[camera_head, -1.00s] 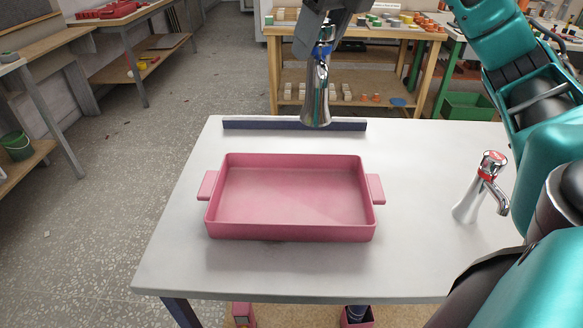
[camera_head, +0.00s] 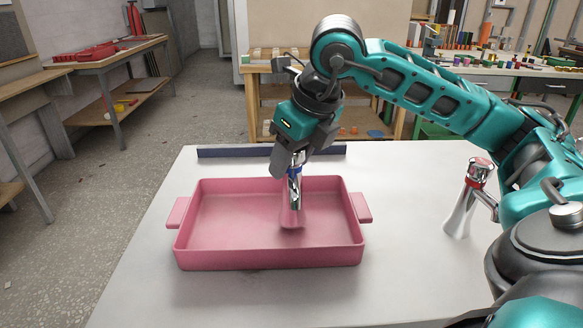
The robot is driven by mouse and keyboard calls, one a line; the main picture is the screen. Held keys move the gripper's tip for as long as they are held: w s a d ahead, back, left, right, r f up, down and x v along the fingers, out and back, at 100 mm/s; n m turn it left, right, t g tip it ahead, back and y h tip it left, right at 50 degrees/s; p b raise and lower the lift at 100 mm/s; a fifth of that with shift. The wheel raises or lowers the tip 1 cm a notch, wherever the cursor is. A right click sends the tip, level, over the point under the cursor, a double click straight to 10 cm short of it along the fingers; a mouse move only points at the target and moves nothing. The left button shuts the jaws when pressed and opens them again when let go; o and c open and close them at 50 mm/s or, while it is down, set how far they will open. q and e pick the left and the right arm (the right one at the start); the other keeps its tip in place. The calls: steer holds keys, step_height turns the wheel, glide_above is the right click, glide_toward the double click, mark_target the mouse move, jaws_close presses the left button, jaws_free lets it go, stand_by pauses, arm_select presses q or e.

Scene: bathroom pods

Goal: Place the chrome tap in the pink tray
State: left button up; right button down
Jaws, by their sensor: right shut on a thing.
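The pink tray (camera_head: 225,225) is a shallow rectangular pan with a handle at each short end, on the white table. My right gripper (camera_head: 293,165) is above the tray's inside, pointing down, shut on a chrome tap (camera_head: 296,194) with a blue mark. The tap is upright; its lower body reflects the pink and appears low within the tray. I cannot tell whether its base touches the tray floor. My left gripper is not in view.
A dark blue bar (camera_head: 225,152) lies along the table's back edge. The white table (camera_head: 400,270) is clear between the tray and the second tap. Wooden workbenches with small items stand behind and to the left.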

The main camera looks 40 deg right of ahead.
steer(key=shift+f, duration=0.55)
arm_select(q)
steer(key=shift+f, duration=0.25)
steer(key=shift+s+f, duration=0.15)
arm_select(e)
steer(key=shift+f, duration=0.15)
steer(key=c, duration=0.5)
jaws_free()
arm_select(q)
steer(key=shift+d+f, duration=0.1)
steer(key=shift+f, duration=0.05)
